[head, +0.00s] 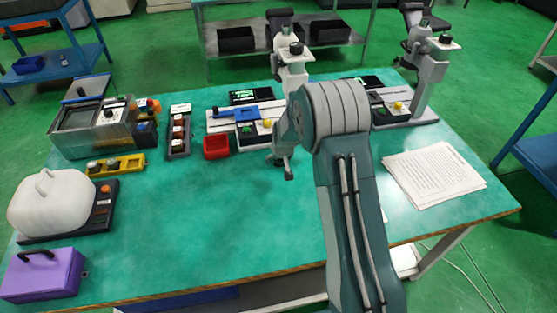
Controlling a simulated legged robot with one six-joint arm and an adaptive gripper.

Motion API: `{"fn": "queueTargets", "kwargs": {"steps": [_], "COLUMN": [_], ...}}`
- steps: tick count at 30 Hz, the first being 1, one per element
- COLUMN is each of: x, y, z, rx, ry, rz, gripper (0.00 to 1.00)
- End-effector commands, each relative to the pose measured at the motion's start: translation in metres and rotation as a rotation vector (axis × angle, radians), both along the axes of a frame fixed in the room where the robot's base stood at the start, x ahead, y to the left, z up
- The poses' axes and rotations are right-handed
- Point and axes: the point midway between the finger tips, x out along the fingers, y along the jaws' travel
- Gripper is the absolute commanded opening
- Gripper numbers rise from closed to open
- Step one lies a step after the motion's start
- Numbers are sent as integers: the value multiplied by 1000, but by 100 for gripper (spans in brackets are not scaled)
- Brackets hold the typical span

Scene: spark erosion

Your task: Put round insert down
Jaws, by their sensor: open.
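My gripper (283,172) hangs above the green table, just to the left of my arm's big grey joint, and is partly hidden by it. It is open, and I see nothing held between its fingers. I cannot tell for sure which piece is the round insert. Small pale round-topped pieces sit in a dark rack (179,152) left of the gripper, and others sit in a yellow rack (105,173) farther left. A small red open box (216,146) stands between the dark rack and my gripper.
A blue-and-white device (235,114) stands behind the gripper, near a grey microscope-like stand (293,70). A metal tank (75,140), a white domed machine (52,203) and a purple case (43,275) line the left. Papers (433,175) lie right. The table's front middle (200,230) is clear.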

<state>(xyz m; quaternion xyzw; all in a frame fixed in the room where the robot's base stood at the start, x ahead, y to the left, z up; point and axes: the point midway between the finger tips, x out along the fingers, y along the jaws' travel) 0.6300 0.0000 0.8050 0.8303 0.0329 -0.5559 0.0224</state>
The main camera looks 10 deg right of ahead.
Motion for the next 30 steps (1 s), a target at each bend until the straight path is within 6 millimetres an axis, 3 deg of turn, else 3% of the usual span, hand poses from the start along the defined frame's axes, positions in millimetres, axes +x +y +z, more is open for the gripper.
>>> {"fn": "queueTargets", "kwargs": {"steps": [4, 5, 9, 11, 23, 30], "x": [0, 0, 0, 0, 1, 1], "y": [0, 0, 0, 0, 0, 0], "z": [1, 1, 1, 1, 3, 28], "rx": [0, 0, 0, 0, 0, 1], "ry": [-1, -1, -1, -1, -1, -5], "rz": [0, 0, 0, 0, 0, -1], "gripper": [91, 86, 24, 0, 0, 0]}}
